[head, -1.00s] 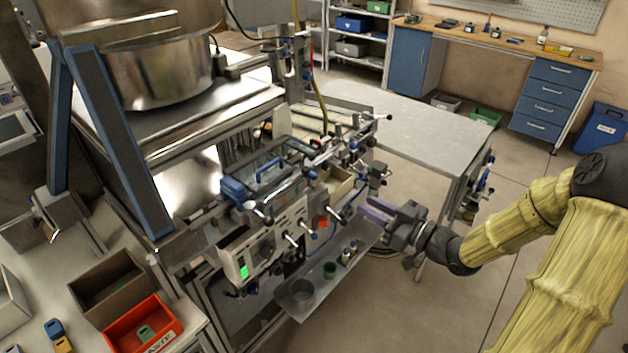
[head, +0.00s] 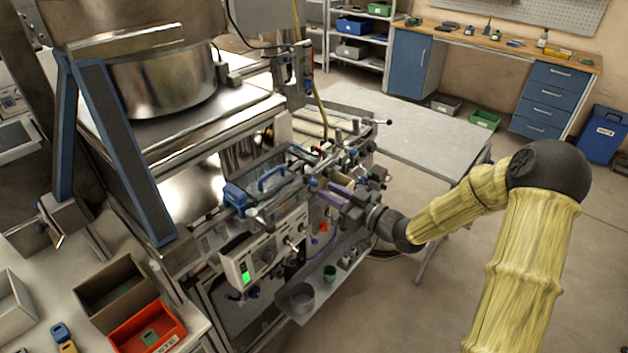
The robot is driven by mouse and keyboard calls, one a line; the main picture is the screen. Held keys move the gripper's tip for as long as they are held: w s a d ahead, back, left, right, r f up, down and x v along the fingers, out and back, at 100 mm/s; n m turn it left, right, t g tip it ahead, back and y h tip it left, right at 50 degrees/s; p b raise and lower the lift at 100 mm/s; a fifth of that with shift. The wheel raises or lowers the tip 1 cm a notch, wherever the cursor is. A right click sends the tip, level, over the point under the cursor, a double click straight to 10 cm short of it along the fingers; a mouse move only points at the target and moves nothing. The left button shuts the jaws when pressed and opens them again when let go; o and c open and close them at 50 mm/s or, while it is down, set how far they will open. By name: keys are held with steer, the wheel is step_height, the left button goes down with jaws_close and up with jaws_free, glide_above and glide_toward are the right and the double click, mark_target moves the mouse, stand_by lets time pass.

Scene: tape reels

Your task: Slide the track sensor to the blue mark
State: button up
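My gripper (head: 329,193) is at the front side of the machine, its purple fingers pointing left among the small rail fittings. The two fingers look apart, with nothing clearly seen between them. Their tips are close to the fittings, and I cannot tell whether they touch anything. The track sensor cannot be told apart from the small black, blue and metal parts on the rails. I cannot make out a blue mark; several blue knobs show along the machine.
The machine has a control box (head: 247,264) with a green display and a blue-handled clear cover (head: 268,182). A metal tray (head: 322,277) with small containers juts out below my gripper. A grey table (head: 420,133) stands behind. The floor at right is open.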

mark_target(317, 185)
steer(key=p+x, duration=0.1)
steer(key=x, duration=0.5)
steer(key=shift+a, duration=0.1)
jaws_close()
